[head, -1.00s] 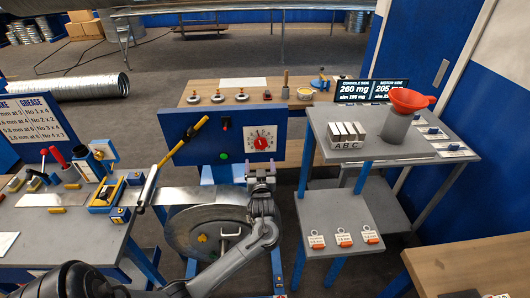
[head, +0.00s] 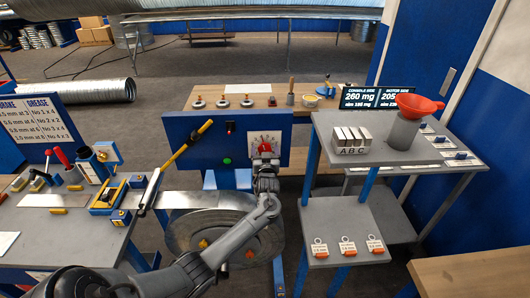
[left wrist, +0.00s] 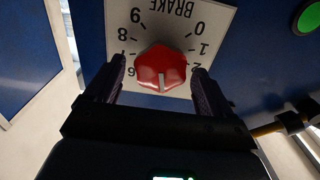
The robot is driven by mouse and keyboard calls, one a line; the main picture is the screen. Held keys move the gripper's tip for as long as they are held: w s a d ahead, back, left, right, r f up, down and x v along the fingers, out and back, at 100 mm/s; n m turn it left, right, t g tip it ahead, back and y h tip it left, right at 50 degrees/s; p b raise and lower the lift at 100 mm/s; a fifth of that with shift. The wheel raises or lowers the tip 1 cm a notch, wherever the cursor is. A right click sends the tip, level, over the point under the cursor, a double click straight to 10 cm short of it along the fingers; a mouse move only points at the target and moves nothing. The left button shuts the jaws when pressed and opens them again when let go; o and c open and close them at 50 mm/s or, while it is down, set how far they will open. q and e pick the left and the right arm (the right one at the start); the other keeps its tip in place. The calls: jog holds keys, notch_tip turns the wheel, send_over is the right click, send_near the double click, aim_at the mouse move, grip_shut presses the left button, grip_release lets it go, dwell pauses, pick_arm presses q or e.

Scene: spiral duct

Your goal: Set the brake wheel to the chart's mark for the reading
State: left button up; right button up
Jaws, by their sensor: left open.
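The brake wheel (head: 264,147) is a red knob on a white dial on the blue panel (head: 182,128). In the left wrist view the brake wheel (left wrist: 160,66) shows close up, with the dial (left wrist: 168,15) upside down. Its white line points to the bottom of that view, between 6 and 2; the numbers there are hidden. My left gripper (left wrist: 160,75) is open, one finger on each side of the wheel, with small gaps. In the head view my left gripper (head: 265,163) covers the dial's lower part. The chart (head: 28,118) stands at the left, partly legible.
A green button (head: 227,161) and a yellow-handled lever (head: 187,145) are near the dial. The right stand (head: 345,215) holds several tags, weights and a red funnel (head: 413,103). The left bench (head: 55,250) is cluttered.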

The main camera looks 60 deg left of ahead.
pick_arm(q)
jog(key=c, duration=1.1)
jog(key=shift+o, duration=0.2)
jog(key=shift+r+m+p, duration=0.15)
jog(key=shift+m+p, duration=0.65)
jog(key=shift+p, duration=0.15)
jog(key=m+p, duration=0.3)
jog(key=shift+w, duration=0.1)
jog(key=m+p, duration=0.2)
jog(key=m, duration=0.2)
jog(key=shift+m, duration=0.3)
jog(key=shift+w+f+m+p, duration=0.1)
jog(key=shift+f+m+p, duration=0.15)
jog(key=shift+m+p, duration=0.8)
jog(key=shift+m, duration=0.35)
